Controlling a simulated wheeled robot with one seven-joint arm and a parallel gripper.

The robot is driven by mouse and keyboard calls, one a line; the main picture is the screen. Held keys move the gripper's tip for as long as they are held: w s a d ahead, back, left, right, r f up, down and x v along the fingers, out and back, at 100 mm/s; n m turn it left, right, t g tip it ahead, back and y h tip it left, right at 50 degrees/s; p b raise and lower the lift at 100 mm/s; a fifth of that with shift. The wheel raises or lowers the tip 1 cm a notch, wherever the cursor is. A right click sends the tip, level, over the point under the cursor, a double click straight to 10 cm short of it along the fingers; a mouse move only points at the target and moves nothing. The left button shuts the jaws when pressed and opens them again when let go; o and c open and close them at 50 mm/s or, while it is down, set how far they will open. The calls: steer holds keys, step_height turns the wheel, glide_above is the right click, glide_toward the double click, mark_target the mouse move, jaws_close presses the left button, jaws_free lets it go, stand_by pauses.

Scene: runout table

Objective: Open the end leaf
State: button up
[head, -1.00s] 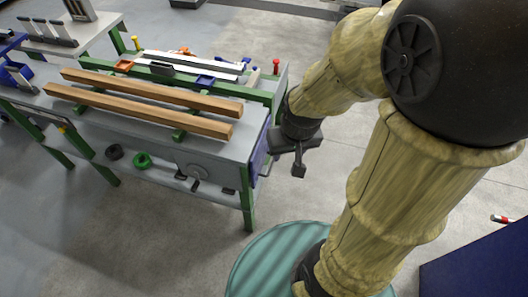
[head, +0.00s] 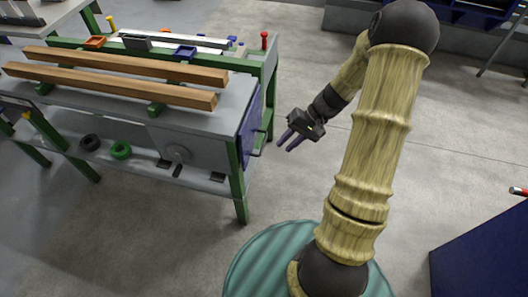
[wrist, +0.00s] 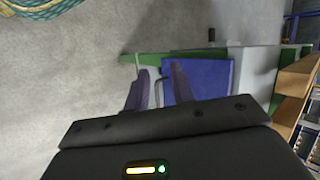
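The end leaf (head: 250,124) is a blue panel hanging down at the right end of the runout table (head: 215,122). A thin grey handle (head: 261,146) sticks out from its outer face. My gripper (head: 288,143) is to the right of the leaf, apart from it, with its two dark fingers spread and nothing held. In the wrist view the blue leaf (wrist: 210,76) lies beyond my fingers (wrist: 159,86), mostly right of them. A thin grey bar, seemingly the handle, shows in the gap between them; I cannot tell how near it is.
Two long wooden beams (head: 130,84) lie on the tabletop. A green table leg (head: 239,190) stands below the leaf. A dark blue box (head: 485,250) is at the lower right. The floor right of the table is clear around my gripper.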

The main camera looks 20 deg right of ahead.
mark_target(264, 142)
steer(key=w+d+f+m+t+y+b, duration=0.1)
steer(key=w+d+f+t+y+b, duration=0.1)
steer(key=f, duration=0.5)
steer(key=w+d+f+m+t+y+b, duration=0.2)
steer(key=w+d+f+t+y+b, duration=0.1)
steer(key=d+f+t+b, duration=0.3)
steer(key=w+d+f, duration=0.1)
steer(key=d+f, duration=0.1)
steer(key=d, duration=0.1)
steer(key=shift+w+d+y+b, duration=0.25)
steer(key=shift+w+y+b, duration=0.05)
steer(key=shift+w+b, duration=0.05)
steer(key=b+x, duration=0.2)
steer(key=x, duration=1.5)
steer(key=shift+w+a, duration=0.2)
jaws_close()
